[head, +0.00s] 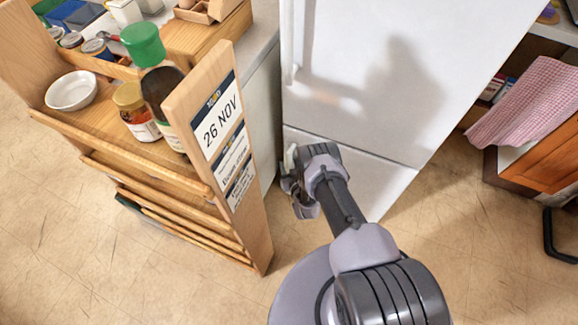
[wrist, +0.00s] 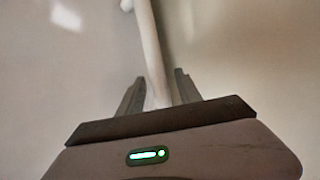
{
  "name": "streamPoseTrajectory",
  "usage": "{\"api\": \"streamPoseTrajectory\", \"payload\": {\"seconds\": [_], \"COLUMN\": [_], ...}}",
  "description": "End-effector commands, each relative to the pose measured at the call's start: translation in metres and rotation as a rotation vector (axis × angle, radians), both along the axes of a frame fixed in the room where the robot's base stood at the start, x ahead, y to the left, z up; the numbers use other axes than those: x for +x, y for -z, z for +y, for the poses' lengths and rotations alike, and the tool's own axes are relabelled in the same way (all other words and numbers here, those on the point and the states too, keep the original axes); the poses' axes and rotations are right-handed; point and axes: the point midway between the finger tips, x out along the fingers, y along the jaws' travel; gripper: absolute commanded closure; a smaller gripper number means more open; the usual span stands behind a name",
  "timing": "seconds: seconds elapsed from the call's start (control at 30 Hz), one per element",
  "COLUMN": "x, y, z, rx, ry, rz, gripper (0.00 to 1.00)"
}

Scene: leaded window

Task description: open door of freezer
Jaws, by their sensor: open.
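The white fridge-freezer stands at the centre top in the head view, with a large upper door (head: 385,70) and a lower door (head: 385,180) below a seam. The lower one looks like the freezer door; it is shut. My gripper (head: 292,178) is at the left side of this lower door, partly hidden by my own wrist. In the wrist view, a white bar handle (wrist: 147,40) runs down between the two dark fingers of my gripper (wrist: 158,80). The fingers are open, one on each side of the bar. I cannot tell whether either touches it.
A wooden shelf rack (head: 220,150) with jars, a white bowl (head: 72,91) and dated labels stands close on the left. An orange-brown cabinet (head: 545,150) with a checked cloth (head: 530,105) is on the right. Tan floor (head: 455,250) is clear before the fridge.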

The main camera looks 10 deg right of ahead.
Motion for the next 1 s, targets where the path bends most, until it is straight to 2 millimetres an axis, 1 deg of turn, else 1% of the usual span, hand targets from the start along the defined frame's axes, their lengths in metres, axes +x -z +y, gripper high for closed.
{"api": "streamPoseTrajectory", "payload": {"seconds": [0.03, 0.07, 0.2, 0.27, 1.0], "x": [-0.0001, -0.0001, -0.0004, -0.0004, -0.0009], "y": [-0.0002, -0.0002, -0.0001, 0.0, 0.0005], "z": [0.0, 0.0, 0.0, -0.0001, -0.0001], "rx": [0.0, 0.0, 0.0, 0.0, 0.0], "ry": [0.0, 0.0, 0.0, 0.0, 0.0], "rz": [0.0, 0.0, 0.0, 0.0, 0.001], "gripper": [0.59, 0.63, 0.9, 1.0, 1.0]}}
